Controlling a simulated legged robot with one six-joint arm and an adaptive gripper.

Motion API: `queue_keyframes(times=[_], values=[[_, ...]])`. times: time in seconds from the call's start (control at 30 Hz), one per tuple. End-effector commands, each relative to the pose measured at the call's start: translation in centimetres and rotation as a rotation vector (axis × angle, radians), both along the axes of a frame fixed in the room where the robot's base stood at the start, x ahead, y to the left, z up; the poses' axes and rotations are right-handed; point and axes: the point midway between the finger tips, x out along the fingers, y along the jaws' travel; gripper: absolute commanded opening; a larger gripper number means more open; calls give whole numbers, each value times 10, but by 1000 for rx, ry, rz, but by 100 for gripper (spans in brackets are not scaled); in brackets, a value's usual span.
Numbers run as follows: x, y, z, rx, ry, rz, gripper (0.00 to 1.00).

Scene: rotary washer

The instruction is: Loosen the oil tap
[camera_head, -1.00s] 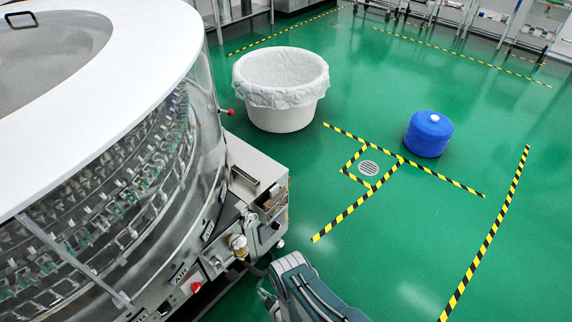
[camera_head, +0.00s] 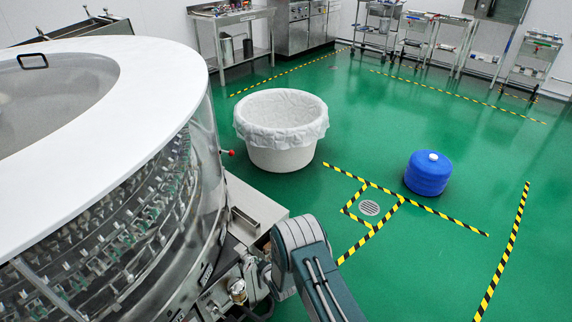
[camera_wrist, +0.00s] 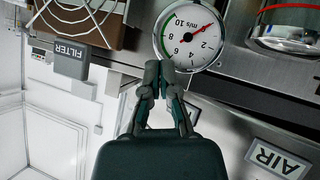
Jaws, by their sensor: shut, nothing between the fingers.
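My gripper (camera_wrist: 158,72) is shut and empty in the wrist view. Its fingertips overlap the lower edge of a round white gauge (camera_wrist: 188,36) with a red needle; I cannot tell whether they touch. No part is clearly marked as the oil tap. A clear glass part (camera_wrist: 292,42) with a red edge shows at the wrist view's upper right. In the head view, a glass cup (camera_head: 237,289) is on the washer's (camera_head: 125,90) side panel, left of my arm. A red-knobbed lever (camera_head: 229,152) sticks out higher up. The gripper tip is hard to make out there.
A FILTER label (camera_wrist: 71,58) and a wire guard (camera_wrist: 80,12) are left of the gripper in the wrist view. An AIR label (camera_wrist: 277,160) is at lower right. A white lined tub (camera_head: 282,130) and a blue container (camera_head: 428,173) stand on open green floor.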

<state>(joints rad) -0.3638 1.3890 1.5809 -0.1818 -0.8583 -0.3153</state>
Motion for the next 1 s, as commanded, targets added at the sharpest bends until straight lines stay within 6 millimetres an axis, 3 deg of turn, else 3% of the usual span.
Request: queue_keyframes(times=[0.03, 0.2, 0.47, 0.77, 1.0], values=[[12, -4, 25, -1, 5, -21, 0], [36, -22, 94, -15, 48, -85, 0], [47, -58, 198, -27, 118, -189, 0], [24, -105, 309, -27, 200, -309, 0], [-20, -144, 385, -16, 269, -405, 0]])
